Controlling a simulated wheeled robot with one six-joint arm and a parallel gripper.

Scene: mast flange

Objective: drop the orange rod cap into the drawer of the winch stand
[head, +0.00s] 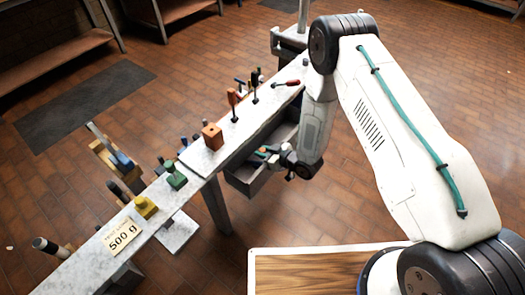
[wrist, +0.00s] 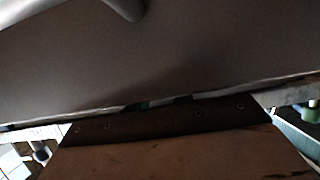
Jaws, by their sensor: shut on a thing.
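My gripper (head: 266,152) is at the open drawer (head: 240,184) under the bench of the winch stand, at or just above the drawer's opening. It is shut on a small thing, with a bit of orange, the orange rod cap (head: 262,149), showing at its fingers. The cap is mostly hidden by the fingers and is very small in the head view. I cannot tell whether it is inside the drawer's rim. The wrist view shows large dark and tan surfaces close up; neither the fingers nor the cap can be made out there.
A red-handled tool (head: 287,83) lies near the far end.

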